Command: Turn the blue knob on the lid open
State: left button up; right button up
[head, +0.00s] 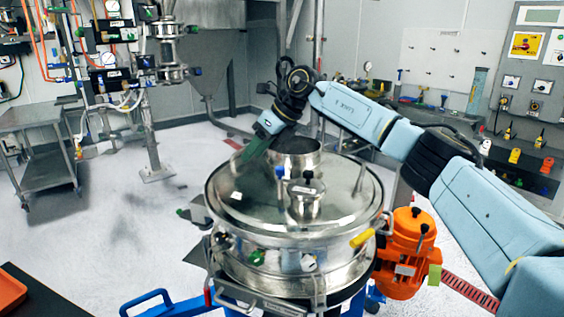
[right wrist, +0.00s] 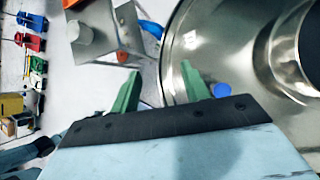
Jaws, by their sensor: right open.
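The blue knob (head: 280,172) stands upright on the round steel lid (head: 235,212), beside a small capped fitting (head: 306,203). My right gripper (head: 242,162) reaches in from the right, past the raised central port (head: 296,158), over the back left of the lid. It is to the left of the blue knob and apart from it. In the right wrist view, its green fingers (right wrist: 160,92) are spread with nothing between them, by the edge of the lid (right wrist: 185,50). A small blue patch (right wrist: 219,90) shows beside one finger; I cannot tell what it is. My left gripper is out of view.
The sifter body carries a yellow handle (head: 362,238) and a green knob (head: 257,257). An orange motor (head: 405,250) is at its right. A steel cart (head: 42,150) stands at the far left. A dark table edge with an orange tray (head: 10,292) is at bottom left.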

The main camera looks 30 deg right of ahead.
aim_at(280, 168)
jog(key=s+d+r+h, duration=0.3)
jog(key=d+r, duration=0.2)
jog(key=d, duration=0.5)
jog(key=shift+m+g, duration=0.4)
jog(key=x, duration=0.6)
jog(key=p+x, duration=0.1)
jog(key=x, duration=0.5)
jog(key=shift+d+f, duration=0.15)
jog(key=shift+f, duration=0.2)
jog(key=shift+c, duration=0.4)
jog(key=c, duration=0.9)
